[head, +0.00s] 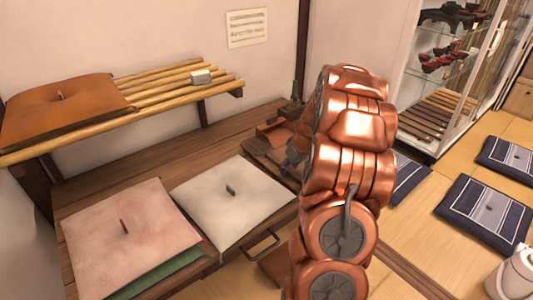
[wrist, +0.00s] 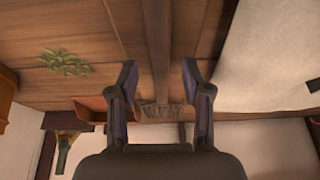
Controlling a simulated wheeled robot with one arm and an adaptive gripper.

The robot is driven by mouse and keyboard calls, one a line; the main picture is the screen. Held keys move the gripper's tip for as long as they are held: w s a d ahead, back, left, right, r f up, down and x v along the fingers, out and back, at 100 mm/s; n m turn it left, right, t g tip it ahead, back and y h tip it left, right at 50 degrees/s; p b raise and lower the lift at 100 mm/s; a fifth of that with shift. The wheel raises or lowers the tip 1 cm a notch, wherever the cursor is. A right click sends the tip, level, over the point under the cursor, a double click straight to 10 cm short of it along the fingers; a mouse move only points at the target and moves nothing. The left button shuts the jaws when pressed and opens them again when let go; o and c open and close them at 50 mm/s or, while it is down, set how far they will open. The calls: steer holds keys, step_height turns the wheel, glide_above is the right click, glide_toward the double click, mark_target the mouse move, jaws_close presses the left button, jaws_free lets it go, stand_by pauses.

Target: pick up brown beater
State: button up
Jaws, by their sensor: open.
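In the wrist view, a long brown bar (wrist: 156,45) runs down between my fingers to a wider, ridged brown end (wrist: 163,112). It looks like the brown beater, lying on the dark wooden bench; its colour nearly matches the wood. My gripper (wrist: 158,75) is open, with one finger on each side of the bar and nothing visibly clamped. I cannot tell the height gap. In the head view, my gripper (head: 296,152) is over the bench's far right part, and my copper arm hides much of that area. The beater is not clear there.
A white cushion (head: 240,212) and a pink cushion (head: 118,245) lie on the bench (head: 90,190). A small plant (head: 292,106) and a reddish-brown tray (head: 274,130) are by the wall. A bamboo shelf (head: 170,88) holds an orange cushion (head: 40,112). A glass cabinet (head: 440,85) stands right.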

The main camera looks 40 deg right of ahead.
steer(key=shift+w+f, duration=0.2)
steer(key=shift+f, duration=0.2)
jaws_close()
